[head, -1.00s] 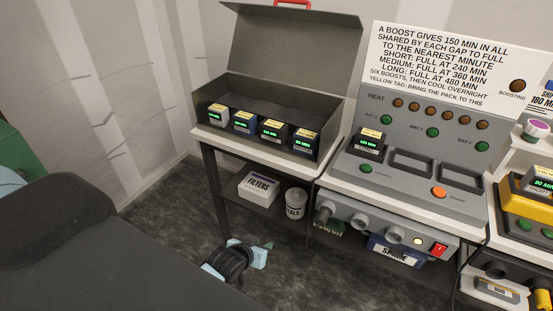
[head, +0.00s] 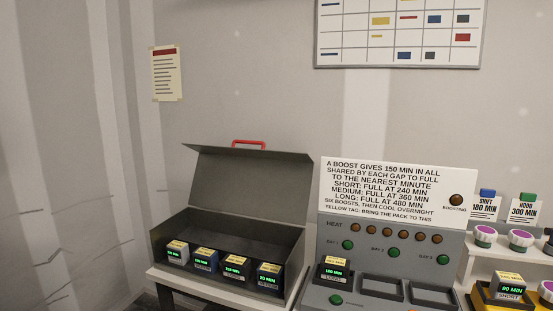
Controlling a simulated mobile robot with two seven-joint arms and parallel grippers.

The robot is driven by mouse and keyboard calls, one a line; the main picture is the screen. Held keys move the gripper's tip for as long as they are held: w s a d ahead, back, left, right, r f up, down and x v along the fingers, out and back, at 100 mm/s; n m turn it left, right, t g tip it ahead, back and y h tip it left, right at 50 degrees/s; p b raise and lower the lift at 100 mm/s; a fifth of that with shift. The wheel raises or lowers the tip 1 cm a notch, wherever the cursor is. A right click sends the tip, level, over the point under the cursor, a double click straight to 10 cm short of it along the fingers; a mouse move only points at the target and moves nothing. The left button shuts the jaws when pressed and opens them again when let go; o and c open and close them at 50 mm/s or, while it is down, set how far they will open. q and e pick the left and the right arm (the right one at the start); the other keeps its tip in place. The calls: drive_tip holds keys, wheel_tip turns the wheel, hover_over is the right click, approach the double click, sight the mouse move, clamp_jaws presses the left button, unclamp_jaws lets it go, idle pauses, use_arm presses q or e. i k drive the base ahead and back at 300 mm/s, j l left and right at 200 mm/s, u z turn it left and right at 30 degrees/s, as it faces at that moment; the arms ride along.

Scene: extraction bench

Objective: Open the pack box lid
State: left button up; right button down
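The pack box (head: 268,235) is a dark grey case on a white-topped table, left of the charging station. Its lid (head: 246,190) stands raised and tilted back, with a red handle (head: 249,143) on its top edge. The box interior is in view. Several battery packs with yellow tags and green displays sit in a row along its front, among them one at the left end (head: 177,253) and one at the right end (head: 269,276). Neither of my grippers shows in the head view now.
The grey charger (head: 340,233) stands right of the box, with one pack (head: 333,271) in its left bay and two empty bays. A sign (head: 398,192) tops it. A shelf (head: 480,249) with purple-topped items is at far right. A wall chart (head: 398,60) hangs above.

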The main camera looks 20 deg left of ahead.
sight(270, 185)
drive_tip(key=i+j+u, duration=0.15)
drive_tip(key=j+u, duration=0.15)
drive_tip(key=u, duration=0.15)
drive_tip(key=i+j+u, duration=0.15)
drive_tip(key=j+u, duration=0.15)
drive_tip(key=u, duration=0.15)
drive_tip(key=i+j+u, duration=0.25)
drive_tip(key=i+j, duration=0.45)
drive_tip(key=i, duration=0.15)
